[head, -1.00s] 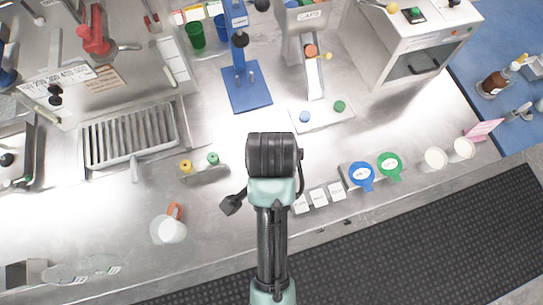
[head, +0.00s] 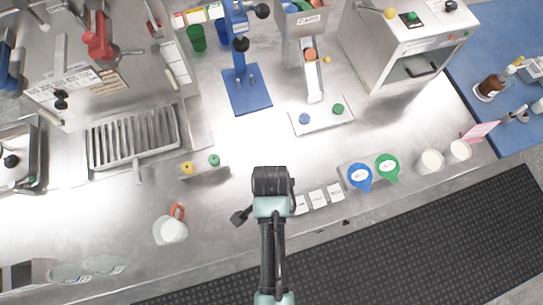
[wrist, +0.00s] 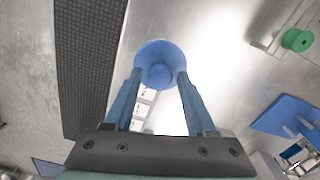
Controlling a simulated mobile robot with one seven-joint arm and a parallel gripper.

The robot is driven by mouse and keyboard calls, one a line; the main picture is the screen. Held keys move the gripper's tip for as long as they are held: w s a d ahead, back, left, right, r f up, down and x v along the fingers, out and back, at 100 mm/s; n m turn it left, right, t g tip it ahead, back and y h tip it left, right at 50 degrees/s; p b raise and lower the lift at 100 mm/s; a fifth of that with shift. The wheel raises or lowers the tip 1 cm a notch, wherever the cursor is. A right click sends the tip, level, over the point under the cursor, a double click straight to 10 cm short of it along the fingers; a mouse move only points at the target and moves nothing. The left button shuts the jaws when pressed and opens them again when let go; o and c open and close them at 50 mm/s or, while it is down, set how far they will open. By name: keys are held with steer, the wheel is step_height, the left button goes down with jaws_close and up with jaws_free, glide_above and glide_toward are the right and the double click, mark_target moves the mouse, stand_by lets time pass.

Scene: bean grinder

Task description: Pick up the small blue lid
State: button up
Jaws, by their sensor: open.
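A round blue lid (wrist: 158,52) with a raised middle knob shows in the wrist view, between the tips of my gripper (wrist: 160,75). My gripper is open, with one blue finger on each side of the lid. The fingertips overlap the lid's lower edges; I cannot tell whether they touch it. In the head view my arm hides the fingers and this lid. A small blue round piece (head: 304,118) also sits on a white board (head: 323,126) beside a small green one (head: 338,109).
A holder with yellow (head: 187,168) and green (head: 214,160) knobs is at left. A white mug (head: 170,231) stands lower left. The blue stand (head: 245,92) is behind.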

steer(key=shift+f, duration=0.75)
steer(key=shift+c, duration=0.2)
jaws_close()
